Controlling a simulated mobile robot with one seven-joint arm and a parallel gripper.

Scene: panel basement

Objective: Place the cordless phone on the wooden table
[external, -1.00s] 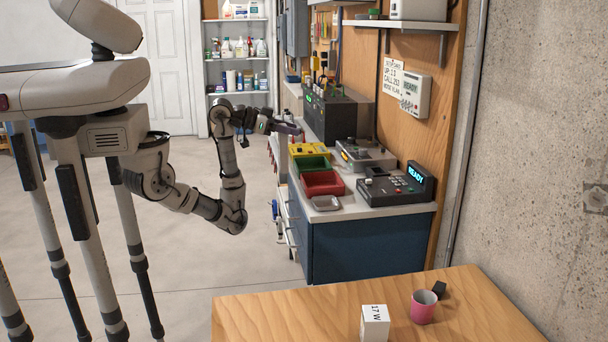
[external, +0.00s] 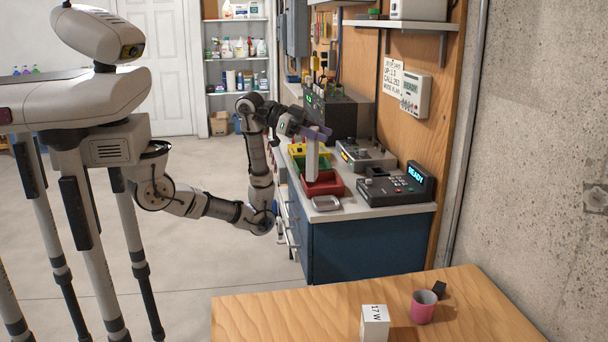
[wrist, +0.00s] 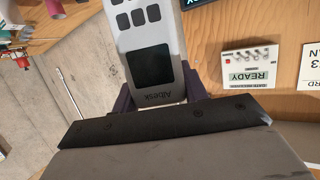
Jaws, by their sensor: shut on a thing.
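My gripper (external: 316,133) is shut on the cordless phone (external: 313,160), a light grey handset that hangs upright below the jaws over the red bin. In the wrist view the phone (wrist: 150,60) fills the space between the purple fingers (wrist: 158,103), with its dark screen and several dark keys showing. The wooden table (external: 270,314) is in the front of the external view, well apart from the phone.
A white box (external: 374,324) marked "17 W", a pink cup (external: 423,307) and a small black block (external: 439,289) stand on the table. Its left part is bare. The workbench (external: 350,212) carries a red bin (external: 338,188), a metal tray (external: 326,203) and a desk console (external: 394,188).

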